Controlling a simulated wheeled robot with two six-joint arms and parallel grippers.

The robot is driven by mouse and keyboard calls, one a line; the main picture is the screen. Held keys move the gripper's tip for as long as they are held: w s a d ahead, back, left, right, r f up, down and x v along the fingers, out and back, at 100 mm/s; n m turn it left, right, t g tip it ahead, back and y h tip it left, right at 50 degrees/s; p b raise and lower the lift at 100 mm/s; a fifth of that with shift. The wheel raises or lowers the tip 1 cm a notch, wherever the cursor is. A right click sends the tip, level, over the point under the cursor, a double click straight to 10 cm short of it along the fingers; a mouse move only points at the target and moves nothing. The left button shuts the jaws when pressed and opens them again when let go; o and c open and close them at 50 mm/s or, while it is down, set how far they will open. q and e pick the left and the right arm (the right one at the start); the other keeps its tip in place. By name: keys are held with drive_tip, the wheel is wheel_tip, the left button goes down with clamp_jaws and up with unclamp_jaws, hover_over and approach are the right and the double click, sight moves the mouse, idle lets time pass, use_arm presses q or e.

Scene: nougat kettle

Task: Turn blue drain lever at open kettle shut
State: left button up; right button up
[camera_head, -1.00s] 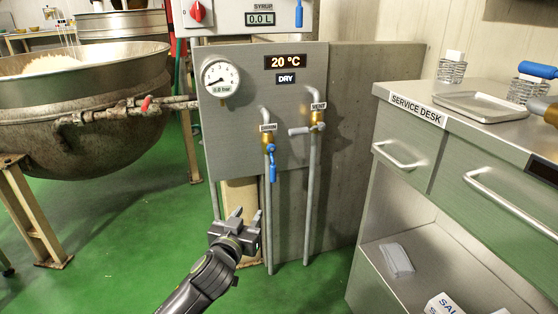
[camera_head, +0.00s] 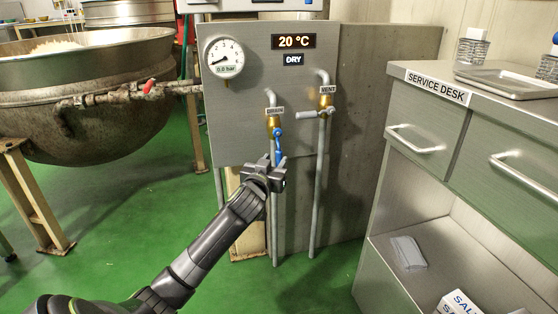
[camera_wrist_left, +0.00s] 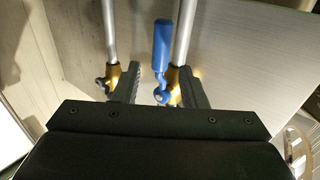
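The blue drain lever (camera_head: 278,146) hangs down along the drain pipe (camera_head: 274,225), under the brass valve marked DRAIN. My left gripper (camera_head: 268,162) is at its lower end and hides part of it. In the left wrist view the blue lever (camera_wrist_left: 163,45) appears between the two spread fingers of my left gripper (camera_wrist_left: 158,72), with gaps at its sides. I cannot tell how far it is from the fingers in depth. The open kettle (camera_head: 85,105) stands at the left with pale contents. My right gripper is not in view.
The vent pipe (camera_head: 317,190) with its grey crosswise handle (camera_head: 312,114) stands close to the right of the drain pipe. A panel (camera_head: 232,130) with gauge and displays is behind. The service desk (camera_head: 445,150) stands at the right. Green floor is clear in front.

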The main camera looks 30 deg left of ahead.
sight(278, 156)
use_arm(q)
drive_tip(key=shift+b+x, duration=0.7)
drive_tip(key=shift+x, duration=1.8)
clamp_jaws()
